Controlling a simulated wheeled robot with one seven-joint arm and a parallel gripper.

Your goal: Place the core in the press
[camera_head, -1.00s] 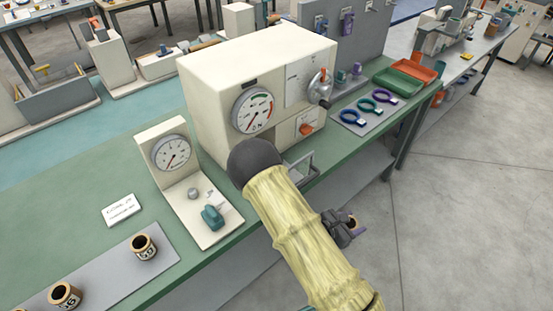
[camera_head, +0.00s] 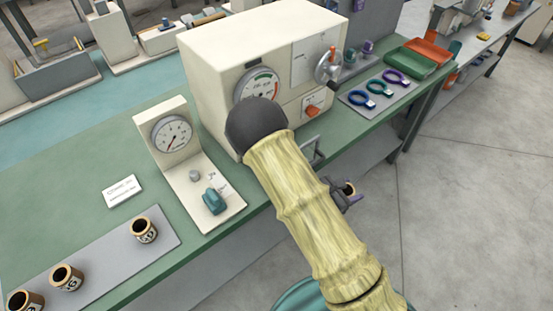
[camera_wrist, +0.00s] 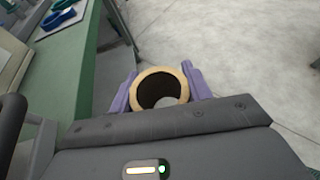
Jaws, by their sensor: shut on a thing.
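My gripper (camera_wrist: 160,92) is shut on a core (camera_wrist: 147,77), a short tan ring with a dark hollow, held between its purple fingers. In the head view the core (camera_head: 349,188) shows small behind my arm, out past the bench's front edge and over the floor. The press, a large cream machine (camera_head: 215,60) with a round dial and a lever (camera_head: 328,66), stands on the green bench. My arm hides part of its lower front. A grey handle or frame (camera_head: 312,150) sticks out at its lower front.
Several other cores (camera_head: 143,230) stand on a grey mat (camera_head: 110,262) at the left. A smaller gauge stand (camera_head: 168,140) with a teal clamp is beside the press. Coloured rings (camera_head: 379,87) and trays (camera_head: 420,60) lie to the right. Floor in front is clear.

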